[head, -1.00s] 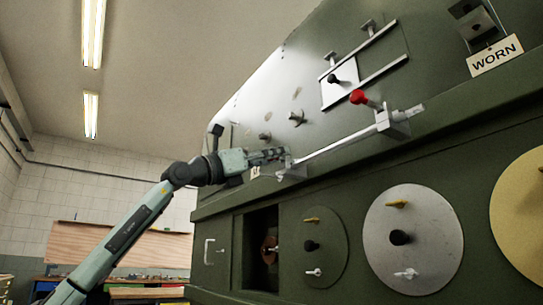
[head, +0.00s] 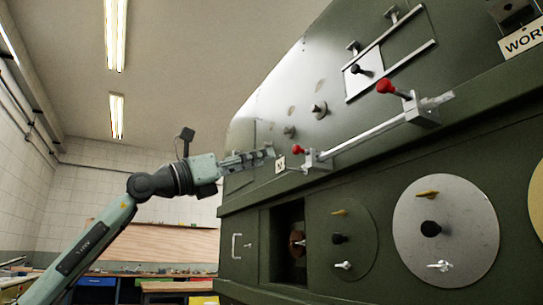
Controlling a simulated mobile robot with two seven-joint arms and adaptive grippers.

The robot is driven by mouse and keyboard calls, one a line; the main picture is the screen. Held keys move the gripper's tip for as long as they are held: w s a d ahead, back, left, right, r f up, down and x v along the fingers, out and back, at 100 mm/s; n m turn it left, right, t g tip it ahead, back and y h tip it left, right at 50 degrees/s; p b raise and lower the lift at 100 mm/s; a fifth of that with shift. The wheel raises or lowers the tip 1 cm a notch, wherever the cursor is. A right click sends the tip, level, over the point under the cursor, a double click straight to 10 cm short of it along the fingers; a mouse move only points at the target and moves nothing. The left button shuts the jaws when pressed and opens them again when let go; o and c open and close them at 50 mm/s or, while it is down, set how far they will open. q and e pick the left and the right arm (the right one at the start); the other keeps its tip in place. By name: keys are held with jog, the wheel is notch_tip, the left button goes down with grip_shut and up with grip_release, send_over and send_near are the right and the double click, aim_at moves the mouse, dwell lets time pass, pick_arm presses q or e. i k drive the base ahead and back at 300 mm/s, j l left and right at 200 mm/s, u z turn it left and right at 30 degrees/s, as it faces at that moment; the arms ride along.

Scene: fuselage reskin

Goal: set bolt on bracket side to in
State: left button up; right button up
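A long silver bar (head: 365,134) runs along the green fuselage panel between two silver brackets. The right bracket (head: 421,108) carries a bolt with a red knob (head: 386,86). The left bracket (head: 316,160) has a second red knob (head: 298,149). I cannot tell which bolt the task names, nor how deep either sits. My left gripper (head: 271,152) points right, its tips a little left of the left red knob with a visible gap. Nothing shows between its fingers, but their opening is too small to tell. My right gripper is not in view.
A small white tag (head: 280,164) hangs between my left gripper and the left bracket. Above are a white plate with a black knob (head: 363,71) between rails and a "WORN" tag (head: 523,40). Round covers, including a silver one (head: 446,255), and a dark opening (head: 288,262) lie below.

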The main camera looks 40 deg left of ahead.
aim_at(383, 86)
jog(key=k+j, duration=0.3)
jog(key=k, duration=0.15)
jog(key=k+j, duration=0.25)
jog(key=k, duration=0.25)
